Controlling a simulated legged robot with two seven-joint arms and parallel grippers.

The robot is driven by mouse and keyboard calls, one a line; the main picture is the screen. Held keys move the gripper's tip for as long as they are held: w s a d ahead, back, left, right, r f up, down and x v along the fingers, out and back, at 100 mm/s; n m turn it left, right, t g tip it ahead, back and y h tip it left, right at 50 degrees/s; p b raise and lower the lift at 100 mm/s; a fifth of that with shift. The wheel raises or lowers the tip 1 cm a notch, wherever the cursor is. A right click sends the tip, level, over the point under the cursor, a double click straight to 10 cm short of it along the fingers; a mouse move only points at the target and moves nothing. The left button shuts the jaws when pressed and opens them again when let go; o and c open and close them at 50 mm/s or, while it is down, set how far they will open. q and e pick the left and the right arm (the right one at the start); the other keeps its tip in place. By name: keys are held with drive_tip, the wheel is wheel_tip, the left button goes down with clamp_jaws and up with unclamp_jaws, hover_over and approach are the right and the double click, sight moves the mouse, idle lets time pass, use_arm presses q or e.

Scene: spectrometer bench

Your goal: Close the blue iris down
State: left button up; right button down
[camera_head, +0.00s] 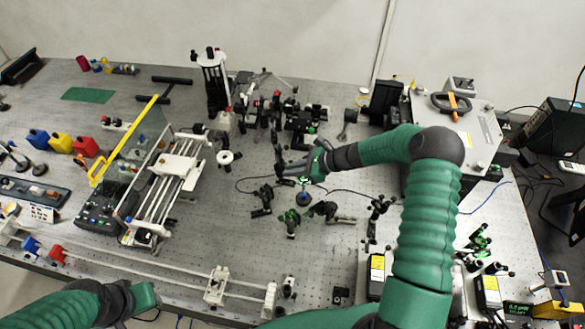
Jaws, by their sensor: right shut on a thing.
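The blue iris (303,198) is a small blue round piece on a post, in the middle of the bench. The opening of the iris is not visible from here. My left gripper (146,297) is at the lower left, off the bench's front edge, and its jaws cannot be made out.
Dark optic mounts (290,222) stand close below the iris, with more mounts (300,118) behind it. A railed stage (172,180) with a yellow-edged clear panel is on the left. A grey box with an orange handle (455,105) stands at the right. Thin cables lie nearby.

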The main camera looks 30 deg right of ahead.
drive_tip(key=c, duration=1.6)
unclamp_jaws()
drive_tip(key=shift+s+d, duration=0.1)
drive_tip(key=shift+d, duration=0.05)
use_arm(q)
drive_tip(key=shift+d, duration=0.4)
use_arm(e)
drive_tip(key=shift+o, duration=0.7)
drive_tip(key=shift+d, duration=0.15)
